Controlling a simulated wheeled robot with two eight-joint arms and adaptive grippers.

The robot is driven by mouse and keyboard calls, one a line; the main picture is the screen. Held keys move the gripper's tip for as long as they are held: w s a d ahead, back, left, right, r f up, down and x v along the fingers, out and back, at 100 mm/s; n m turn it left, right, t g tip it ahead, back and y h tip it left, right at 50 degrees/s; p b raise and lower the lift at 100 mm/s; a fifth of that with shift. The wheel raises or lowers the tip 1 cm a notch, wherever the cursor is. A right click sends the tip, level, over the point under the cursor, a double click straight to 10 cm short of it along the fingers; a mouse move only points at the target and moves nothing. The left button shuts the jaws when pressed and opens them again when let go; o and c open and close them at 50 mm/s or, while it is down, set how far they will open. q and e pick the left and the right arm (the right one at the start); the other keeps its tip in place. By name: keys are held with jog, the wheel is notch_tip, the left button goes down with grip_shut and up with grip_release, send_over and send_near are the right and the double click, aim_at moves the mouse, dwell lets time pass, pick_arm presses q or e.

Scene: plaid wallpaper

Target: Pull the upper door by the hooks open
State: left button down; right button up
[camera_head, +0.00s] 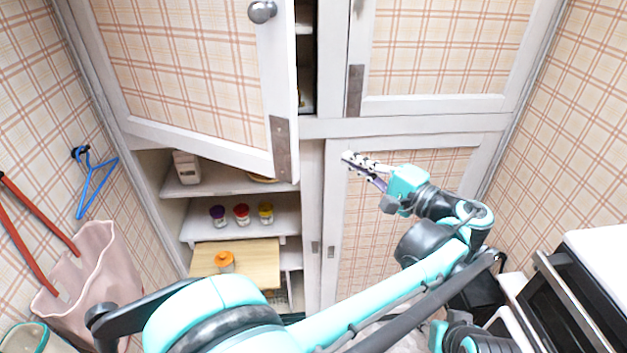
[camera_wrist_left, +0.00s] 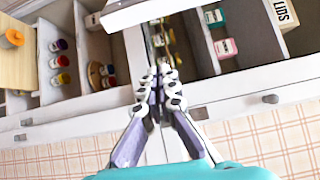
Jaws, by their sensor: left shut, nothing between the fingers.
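The upper left door (camera_head: 195,75), plaid with a white frame, is the one nearer the blue hanger's hook (camera_head: 78,152). It stands ajar, its free right edge swung toward me, leaving a dark gap beside the upper right door (camera_head: 445,50). A round metal knob (camera_head: 262,11) is near that free edge. My left gripper (camera_head: 348,158) is shut and empty, right of the door's lower corner, in front of the lower right door's top. In the left wrist view its fingers (camera_wrist_left: 159,72) are together, pointing toward the open cabinet; a white door edge (camera_wrist_left: 140,12) crosses the top. My right gripper is not visible.
Open lower left shelves hold small jars (camera_head: 241,213) and an orange-lidded jar (camera_head: 226,262) on a wooden board. The lower right door (camera_head: 400,230) is shut. A pink bag (camera_head: 85,275) hangs left; a black-and-white appliance (camera_head: 570,290) stands right.

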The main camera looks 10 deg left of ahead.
pick_arm(q)
jog(key=w+a+n+p, duration=0.1)
jog(key=w+a+p, duration=0.1)
jog(key=w+a, duration=0.6)
jog(key=s+a+f, duration=0.1)
jog(key=s+a, duration=0.1)
jog(key=s, duration=0.4)
jog(key=shift+s+p, duration=0.2)
jog(key=shift+p, duration=0.1)
